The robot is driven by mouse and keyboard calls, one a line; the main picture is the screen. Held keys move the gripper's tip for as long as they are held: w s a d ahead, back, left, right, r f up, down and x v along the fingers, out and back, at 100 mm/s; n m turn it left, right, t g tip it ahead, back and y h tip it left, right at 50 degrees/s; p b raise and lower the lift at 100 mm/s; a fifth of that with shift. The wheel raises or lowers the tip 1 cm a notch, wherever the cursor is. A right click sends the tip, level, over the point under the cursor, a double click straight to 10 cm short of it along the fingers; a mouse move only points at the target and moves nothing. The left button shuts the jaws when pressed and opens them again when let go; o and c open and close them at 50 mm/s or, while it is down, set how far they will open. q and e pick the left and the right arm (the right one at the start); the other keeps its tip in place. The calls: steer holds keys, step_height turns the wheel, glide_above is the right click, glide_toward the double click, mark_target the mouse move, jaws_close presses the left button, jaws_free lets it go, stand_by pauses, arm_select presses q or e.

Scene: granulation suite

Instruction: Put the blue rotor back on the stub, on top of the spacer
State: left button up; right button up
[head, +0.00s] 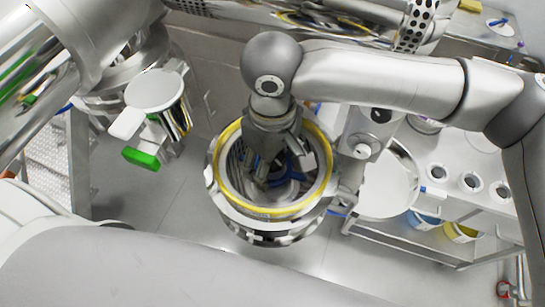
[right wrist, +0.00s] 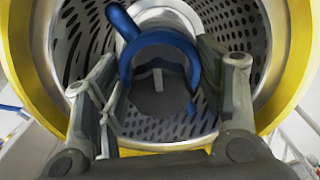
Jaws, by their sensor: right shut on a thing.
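My right gripper (head: 268,172) reaches down into the round bowl with the yellow rim (head: 222,150). It is shut on the blue rotor (head: 290,188), which is inside the bowl, partly hidden by the gripper. In the right wrist view, the rotor (right wrist: 127,24) shows as a blue ring with an arm at upper left, between the fingers of the gripper (right wrist: 170,85). A pale cylindrical part shows behind it. I cannot make out the stub or the spacer for certain, nor whether the rotor touches them. My left gripper is not in view.
The bowl's perforated wall (right wrist: 85,40) surrounds the gripper closely. A white bench (head: 450,165) with round holes stands at the right, with blue and yellow tubs below. A machine part with a green end (head: 141,158) hangs at the left. Open floor (head: 170,225) lies left of the bowl.

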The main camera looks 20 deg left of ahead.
steer(key=shift+r+p, duration=0.1)
steer(key=shift+p, duration=0.3)
steer(key=shift+d, duration=0.1)
steer(key=o, duration=1.3)
steer(key=shift+o, duration=0.2)
step_height(320, 180, up, 12)
steer(key=shift+f, duration=0.1)
